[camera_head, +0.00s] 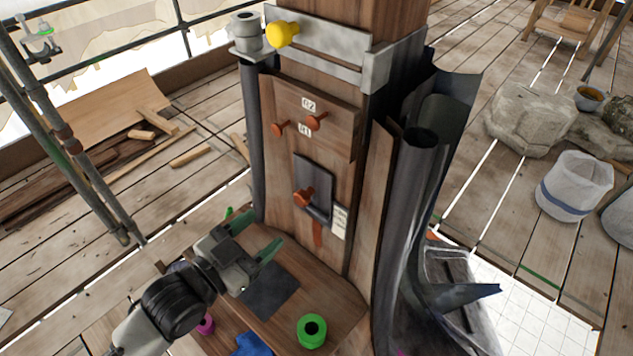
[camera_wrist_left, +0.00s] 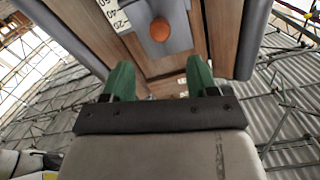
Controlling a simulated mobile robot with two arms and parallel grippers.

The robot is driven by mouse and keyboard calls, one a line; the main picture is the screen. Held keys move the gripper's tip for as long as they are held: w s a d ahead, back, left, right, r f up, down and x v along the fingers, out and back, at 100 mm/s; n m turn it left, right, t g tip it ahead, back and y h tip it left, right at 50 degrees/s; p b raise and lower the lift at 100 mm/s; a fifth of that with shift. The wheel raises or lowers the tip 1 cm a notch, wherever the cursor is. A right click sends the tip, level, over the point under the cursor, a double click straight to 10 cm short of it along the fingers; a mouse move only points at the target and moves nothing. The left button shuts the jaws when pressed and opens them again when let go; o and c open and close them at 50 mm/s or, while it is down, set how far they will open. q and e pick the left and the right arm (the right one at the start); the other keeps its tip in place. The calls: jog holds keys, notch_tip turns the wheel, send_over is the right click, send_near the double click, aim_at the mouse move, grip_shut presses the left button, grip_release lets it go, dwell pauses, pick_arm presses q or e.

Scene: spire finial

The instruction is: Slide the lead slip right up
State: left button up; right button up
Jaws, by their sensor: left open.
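The lead slip (camera_head: 316,176) is a dark grey plate on the front of the wooden spire post, with an orange knob (camera_head: 303,197) on it. Its lower end looks rolled, beside a white label (camera_head: 340,222). In the left wrist view the grey slip (camera_wrist_left: 180,38) and round orange knob (camera_wrist_left: 160,29) show beyond the fingers. My left gripper (camera_head: 256,236) has green fingers, spread apart and empty, to the left of and below the slip, without touching it. It also shows in the left wrist view (camera_wrist_left: 160,80). My right gripper is not visible.
Above the slip is a wooden board (camera_head: 310,125) with orange pegs, labelled R1 and R2. A ledge below holds a green ring (camera_head: 312,331) and a dark square sheet (camera_head: 270,289). Curled dark sheets (camera_head: 405,210) stand right of the post. A yellow knob (camera_head: 283,34) sits higher up.

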aim_at(298, 200)
pick_arm(q)
jog(key=x, duration=0.1)
jog(key=p+x, duration=0.1)
jog(key=x, duration=0.2)
jog(key=shift+w+d+r, duration=0.25)
jog(key=shift+d+r, duration=0.05)
jog(key=p+x, duration=0.1)
jog(key=x, duration=0.3)
jog(key=shift+w+f, duration=0.1)
jog(key=shift+f, duration=0.1)
jog(key=shift+p+x, duration=0.35)
jog(key=shift+x, duration=0.45)
jog(key=shift+f, duration=0.1)
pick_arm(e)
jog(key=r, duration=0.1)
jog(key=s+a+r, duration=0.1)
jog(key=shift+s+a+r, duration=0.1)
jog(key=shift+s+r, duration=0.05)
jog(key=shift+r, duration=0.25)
pick_arm(q)
jog(key=shift+c, duration=0.3)
grip_shut()
